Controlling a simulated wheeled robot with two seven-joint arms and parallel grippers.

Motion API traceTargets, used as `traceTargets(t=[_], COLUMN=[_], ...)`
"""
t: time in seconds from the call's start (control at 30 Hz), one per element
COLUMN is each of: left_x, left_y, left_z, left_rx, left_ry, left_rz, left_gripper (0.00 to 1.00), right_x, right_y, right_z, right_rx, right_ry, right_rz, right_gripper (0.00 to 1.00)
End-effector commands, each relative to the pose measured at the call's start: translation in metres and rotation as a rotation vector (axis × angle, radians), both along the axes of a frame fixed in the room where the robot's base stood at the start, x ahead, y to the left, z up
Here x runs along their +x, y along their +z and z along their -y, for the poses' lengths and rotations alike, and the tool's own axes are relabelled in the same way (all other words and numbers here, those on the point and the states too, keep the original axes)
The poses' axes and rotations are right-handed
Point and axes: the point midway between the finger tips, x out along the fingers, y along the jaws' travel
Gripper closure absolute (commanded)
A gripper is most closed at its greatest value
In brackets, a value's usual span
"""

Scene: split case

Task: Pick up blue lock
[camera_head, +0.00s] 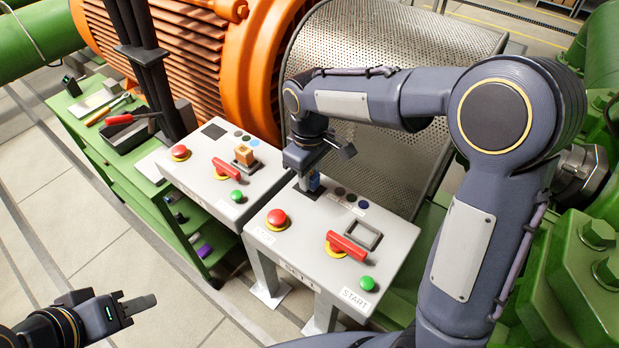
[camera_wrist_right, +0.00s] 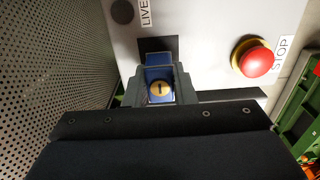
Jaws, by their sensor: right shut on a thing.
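The blue lock (camera_head: 314,182) is at the black square at the upper left of the right-hand grey control panel (camera_head: 300,236). In the right wrist view the blue lock (camera_wrist_right: 158,72) shows a round brass face with a dark slot. My right gripper (camera_head: 308,184) points down at it and is shut on it, with the fingers on its sides; I cannot tell whether the lock still touches the panel. My left gripper (camera_head: 138,302) is low at the left, over the floor, away from the panels; its finger gap is unclear.
The right panel has a red stop button (camera_head: 277,218), a red lever (camera_head: 347,246), a grey square frame (camera_head: 362,235) and a green button (camera_head: 367,283). A tan lock (camera_head: 245,154) stands on the left panel (camera_head: 208,190). A perforated metal guard (camera_head: 390,60) rises behind.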

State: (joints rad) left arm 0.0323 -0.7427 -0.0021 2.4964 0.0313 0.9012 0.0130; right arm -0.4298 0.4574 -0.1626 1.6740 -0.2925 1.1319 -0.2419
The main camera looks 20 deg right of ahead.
Motion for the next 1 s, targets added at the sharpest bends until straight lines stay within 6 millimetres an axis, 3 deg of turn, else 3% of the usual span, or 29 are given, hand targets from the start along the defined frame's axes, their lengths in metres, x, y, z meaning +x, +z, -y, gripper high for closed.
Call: traceTargets(t=[0.27, 0.43, 0.7, 1.0], left_x=[0.000, 0.000, 0.000, 0.000], left_y=[0.000, 0.000, -0.003, -0.008], left_z=[0.000, 0.000, 0.000, 0.000], left_rx=[0.000, 0.000, 0.000, 0.000], left_ry=[0.000, 0.000, 0.000, 0.000], left_rz=[0.000, 0.000, 0.000, 0.000], left_gripper=[0.64, 0.64, 0.64, 0.64], right_x=[0.001, 0.000, -0.017, -0.040], right_y=[0.010, 0.035, 0.094, 0.120], right_z=[0.000, -0.002, -0.051, -0.113], right_rx=[0.001, 0.002, 0.003, 0.001], right_ry=[0.000, 0.001, 0.006, 0.004], right_rz=[0.003, 0.006, 0.007, 0.001], right_gripper=[1.00, 1.00, 1.00, 1.00])
